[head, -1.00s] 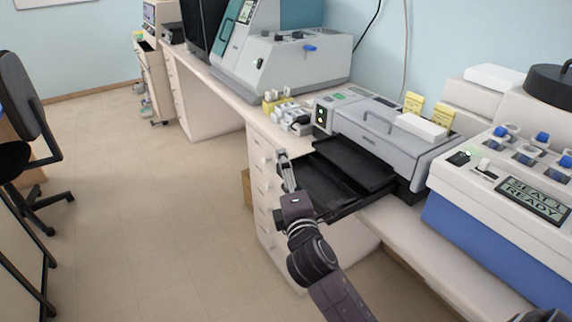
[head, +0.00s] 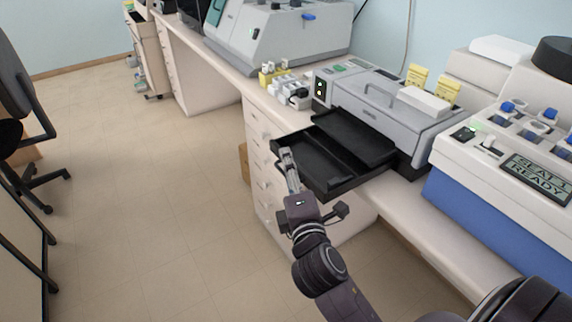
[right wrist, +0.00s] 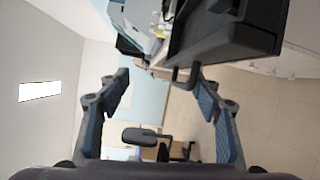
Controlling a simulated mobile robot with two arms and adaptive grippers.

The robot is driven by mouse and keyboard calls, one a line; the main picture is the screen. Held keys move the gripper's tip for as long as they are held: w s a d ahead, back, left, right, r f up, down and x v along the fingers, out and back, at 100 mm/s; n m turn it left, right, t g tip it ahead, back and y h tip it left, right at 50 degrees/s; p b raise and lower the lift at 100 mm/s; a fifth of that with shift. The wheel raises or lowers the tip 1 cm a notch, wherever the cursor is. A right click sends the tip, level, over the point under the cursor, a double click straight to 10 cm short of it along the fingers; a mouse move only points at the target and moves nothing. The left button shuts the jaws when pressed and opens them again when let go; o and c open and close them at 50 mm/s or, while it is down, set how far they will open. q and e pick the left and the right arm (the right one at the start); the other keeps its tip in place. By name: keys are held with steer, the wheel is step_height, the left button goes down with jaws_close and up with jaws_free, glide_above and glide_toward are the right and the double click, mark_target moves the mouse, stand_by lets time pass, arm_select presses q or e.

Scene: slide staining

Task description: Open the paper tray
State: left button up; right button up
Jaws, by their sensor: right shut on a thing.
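The black paper tray (head: 318,166) stands pulled out from the front of the grey printer-like machine (head: 385,112), past the counter edge. It is an open, shallow tray. My right gripper (head: 285,158) is at its front left side; the right wrist view (right wrist: 158,76) shows the fingers on either side of the tray's handle. The right-hand fingertip meets the dark handle (right wrist: 186,78) below the tray's edge (right wrist: 230,38). It is shut on the tray, though the fingers look spread apart. Contact at the other fingertip is unclear. My left gripper is not in view.
A blue-and-white staining machine (head: 480,190) stands right of the printer. Small bottles and yellow boxes (head: 285,86) stand to its left on the counter. White drawers (head: 262,170) are below. The floor (head: 140,190) in front is clear; an office chair (head: 25,120) is far left.

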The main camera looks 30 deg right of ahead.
steer(key=o, duration=0.3)
steer(key=shift+t, duration=0.4)
steer(key=s+r, duration=0.1)
steer(key=s+a+r, duration=0.1)
steer(key=r, duration=0.1)
steer(key=shift+s+r, duration=0.3)
steer(key=shift+s, duration=0.1)
steer(key=shift+s+a+r, duration=0.2)
steer(key=shift+s, duration=0.4)
steer(key=shift+s+a+r, duration=0.15)
steer(key=shift+s+r, duration=0.05)
steer(key=shift+s, duration=0.35)
steer(key=c, duration=0.7)
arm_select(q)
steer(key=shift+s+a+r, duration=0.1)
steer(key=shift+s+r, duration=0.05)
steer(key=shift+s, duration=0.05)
arm_select(e)
steer(key=shift+w+f, duration=0.3)
steer(key=shift+f, duration=0.15)
steer(key=shift+f, duration=0.1)
